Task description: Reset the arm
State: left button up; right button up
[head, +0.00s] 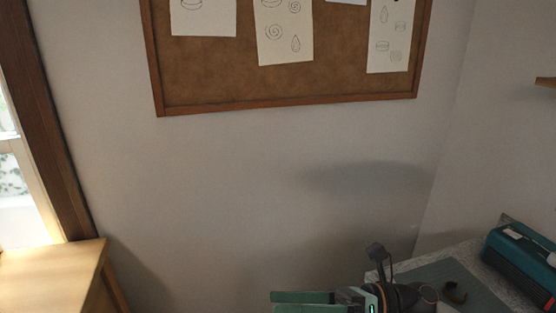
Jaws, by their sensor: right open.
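My right gripper (276,303) is at the bottom edge of the head view, right of centre, with its greenish fingers pointing left. It is open, with no object visible between the fingers, and its lower part is cut off by the picture edge. It is left of the worktop at lower right. My left gripper is not in view.
A worktop with a grey mat (452,276) carries a small dark curved item (455,293) and a teal case (522,264). A wooden table (50,275) stands at lower left by a window. A corkboard (345,88) hangs on the wall. Open space lies between table and gripper.

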jog(key=w+d+f+m+t+h, duration=0.35)
jog(key=f+m+t, duration=0.4)
jog(key=m, duration=0.65)
jog(key=w+d+f+m+t+h, duration=0.2)
jog(key=d+f+m+t+h, duration=0.25)
jog(key=m+t, duration=0.8)
jog(key=s+d+f+m+g+h, duration=0.2)
jog(key=s+f+m, duration=0.3)
jog(key=f, duration=0.3)
jog(key=s+d+f+m+g+h+b, duration=0.1)
jog(key=s+d+f+m+g+h, duration=0.1)
jog(key=f, duration=0.6)
jog(key=s+d+f+m+g+h, duration=0.2)
jog(key=s+f+m+g+h, duration=0.2)
jog(key=s+f+m, duration=0.4)
jog(key=shift+s+d+f+m+g+h, duration=0.2)
jog(key=shift+s+d+m+g+h, duration=0.15)
jog(key=shift+m+g, duration=0.65)
